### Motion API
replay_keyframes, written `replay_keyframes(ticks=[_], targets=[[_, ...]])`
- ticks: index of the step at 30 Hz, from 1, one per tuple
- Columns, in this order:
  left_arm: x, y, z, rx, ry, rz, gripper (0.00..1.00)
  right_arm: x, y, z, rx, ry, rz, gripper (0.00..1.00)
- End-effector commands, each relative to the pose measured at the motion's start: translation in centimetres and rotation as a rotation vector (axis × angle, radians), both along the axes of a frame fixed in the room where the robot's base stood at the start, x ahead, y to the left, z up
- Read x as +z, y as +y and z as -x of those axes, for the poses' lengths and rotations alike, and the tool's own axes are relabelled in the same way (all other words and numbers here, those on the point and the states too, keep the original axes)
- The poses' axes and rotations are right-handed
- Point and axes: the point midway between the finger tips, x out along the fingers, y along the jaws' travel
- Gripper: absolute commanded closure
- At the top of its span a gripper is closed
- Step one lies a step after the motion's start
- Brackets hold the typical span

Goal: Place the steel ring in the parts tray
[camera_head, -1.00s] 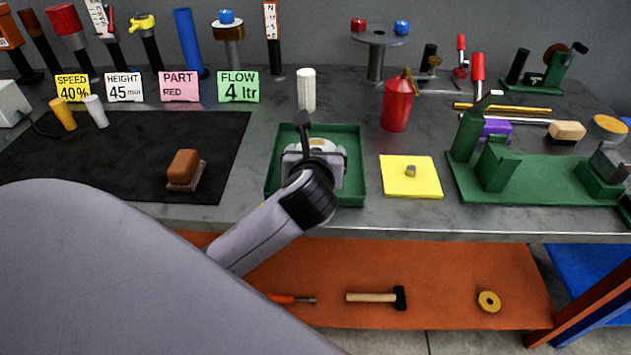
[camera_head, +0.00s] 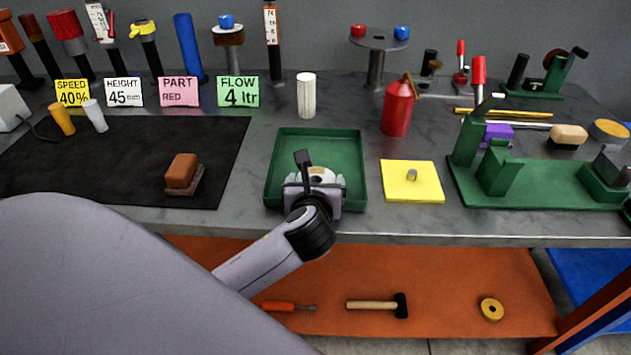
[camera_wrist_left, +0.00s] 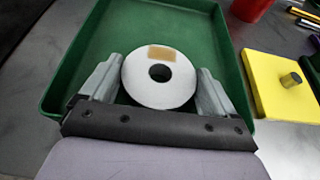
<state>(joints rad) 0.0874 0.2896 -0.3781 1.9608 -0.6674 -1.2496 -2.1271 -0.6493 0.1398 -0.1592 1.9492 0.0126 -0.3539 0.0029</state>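The steel ring (camera_wrist_left: 176,92), pale and round with a dark centre hole and a tan patch, sits between the fingers of my left gripper (camera_wrist_left: 160,78) in the left wrist view. The fingers close on its two sides. In the head view, my left gripper (camera_head: 316,180) and the ring (camera_head: 322,175) are over the front half of the green parts tray (camera_head: 318,138). The ring is partly hidden by the gripper there. I cannot tell whether it touches the tray floor. The rest of the tray looks empty. My right gripper is not in view.
A yellow pad (camera_head: 412,190) with a small peg lies right of the tray. A white cylinder (camera_head: 306,96) and a red canister (camera_head: 397,108) stand behind it. A brown block (camera_head: 182,171) on a black mat (camera_head: 120,150) is left. A green fixture (camera_head: 540,184) stands right.

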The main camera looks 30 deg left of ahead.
Motion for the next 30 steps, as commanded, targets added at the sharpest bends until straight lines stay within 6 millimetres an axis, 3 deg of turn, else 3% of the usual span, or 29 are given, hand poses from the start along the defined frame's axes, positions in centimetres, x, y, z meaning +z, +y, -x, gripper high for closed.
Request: replay_keyframes(ticks=[11, 30], targets=[[0.5, -0.2, 0.2, -0.001, -0.001, -0.001, 0.0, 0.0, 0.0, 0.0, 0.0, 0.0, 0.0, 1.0], [4.6, -5.5, 8.8, -0.002, 0.0, 0.001, 0.0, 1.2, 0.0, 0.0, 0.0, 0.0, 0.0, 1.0]])
